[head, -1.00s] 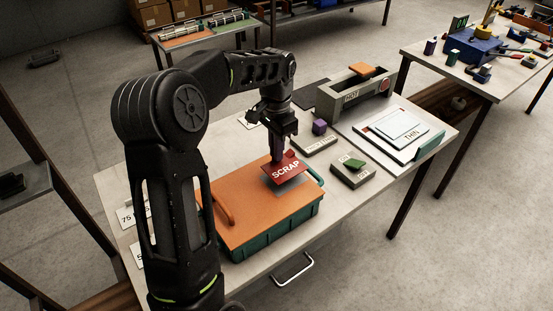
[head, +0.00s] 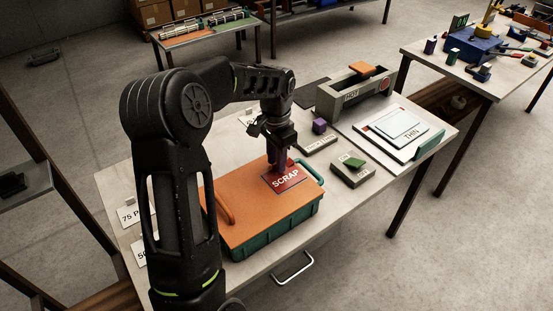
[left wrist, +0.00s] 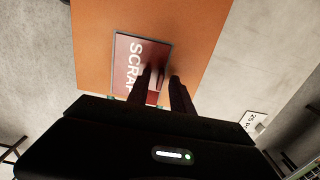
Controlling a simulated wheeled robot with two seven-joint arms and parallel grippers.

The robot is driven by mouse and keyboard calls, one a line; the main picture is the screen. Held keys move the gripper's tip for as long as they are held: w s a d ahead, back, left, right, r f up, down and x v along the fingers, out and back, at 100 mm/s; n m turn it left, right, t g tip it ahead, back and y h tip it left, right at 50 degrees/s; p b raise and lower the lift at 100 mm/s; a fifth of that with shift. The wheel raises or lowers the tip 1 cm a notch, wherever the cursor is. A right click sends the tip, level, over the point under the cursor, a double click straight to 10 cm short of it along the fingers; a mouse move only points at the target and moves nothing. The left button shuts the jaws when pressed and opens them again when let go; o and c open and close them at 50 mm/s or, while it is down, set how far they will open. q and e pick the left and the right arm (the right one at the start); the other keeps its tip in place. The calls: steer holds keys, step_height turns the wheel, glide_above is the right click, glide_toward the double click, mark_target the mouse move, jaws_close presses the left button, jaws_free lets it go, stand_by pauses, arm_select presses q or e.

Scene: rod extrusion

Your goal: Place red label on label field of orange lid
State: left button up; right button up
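The red label (head: 288,180), marked SCRAP, lies flat on the orange lid (head: 250,215), near the end by the green handle. It also shows in the left wrist view (left wrist: 128,62), with a thin grey edge around it. The label field itself is hidden under the label or cannot be told apart. My left gripper (head: 278,165) points down right over the label. In the left wrist view its fingers (left wrist: 163,78) stand apart, with a narrow gap between them, at one side of the label. My right gripper is out of view.
The lid sits on a green box (head: 275,232) and has an orange handle (head: 224,207). Beyond it are a purple block (head: 319,126), a grey block with a green piece (head: 352,172), a grey HOT fixture (head: 355,92) and a white THIN plate (head: 398,127). White cards lie at left.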

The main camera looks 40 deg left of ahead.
arm_select(q)
step_height(320, 180, up, 12)
steer(key=shift+r+b, duration=0.2)
steer(key=shift+b, duration=0.15)
stand_by(0.5)
stand_by(0.5)
